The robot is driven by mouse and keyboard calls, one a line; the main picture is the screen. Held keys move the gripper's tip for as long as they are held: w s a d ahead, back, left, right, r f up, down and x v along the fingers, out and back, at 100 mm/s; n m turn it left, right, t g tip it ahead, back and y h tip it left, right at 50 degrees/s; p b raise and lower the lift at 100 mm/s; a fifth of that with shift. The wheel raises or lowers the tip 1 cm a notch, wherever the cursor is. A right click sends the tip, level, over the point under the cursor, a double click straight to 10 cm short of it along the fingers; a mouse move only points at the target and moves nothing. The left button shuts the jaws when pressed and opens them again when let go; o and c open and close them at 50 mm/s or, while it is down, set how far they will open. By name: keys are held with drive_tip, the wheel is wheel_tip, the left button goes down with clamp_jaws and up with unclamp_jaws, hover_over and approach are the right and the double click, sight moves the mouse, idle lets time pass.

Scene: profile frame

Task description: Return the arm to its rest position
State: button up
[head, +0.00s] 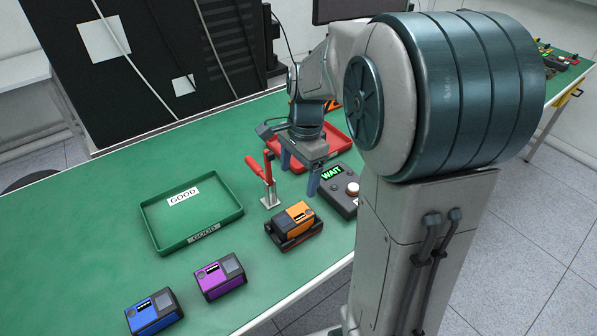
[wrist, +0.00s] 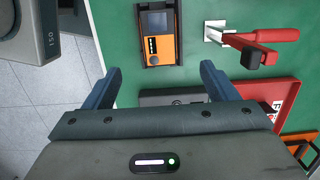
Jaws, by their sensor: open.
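My arm reaches in from the right and hides part of the table. An orange device (head: 300,214) sits in a dark holder (head: 283,243), apart from my gripper. The orange device (wrist: 158,38) also shows ahead of the fingers in the wrist view.
A red-handled clamp (head: 268,178) stands near my gripper. A dark box (head: 338,197) displays WAIT. A green tray (head: 150,232) marked GOOD is empty; a red tray (head: 270,152) lies behind my gripper. Purple (head: 220,277) and blue (head: 153,312) devices stand at the front.

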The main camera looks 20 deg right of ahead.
idle(0.3)
drive_tip(key=s+r+n+t, duration=0.1)
drive_tip(key=s+n+t, duration=0.1)
drive_tip(key=s+n, duration=0.5)
drive_tip(key=s+a+r+n+t+h, duration=0.1)
drive_tip(key=s+r+n, duration=0.1)
drive_tip(key=s+n, duration=0.5)
drive_tip(key=shift+s+a+r+n+t, duration=0.15)
drive_tip(key=shift+s+a+n+t, duration=0.15)
drive_tip(key=shift+s+t, duration=0.15)
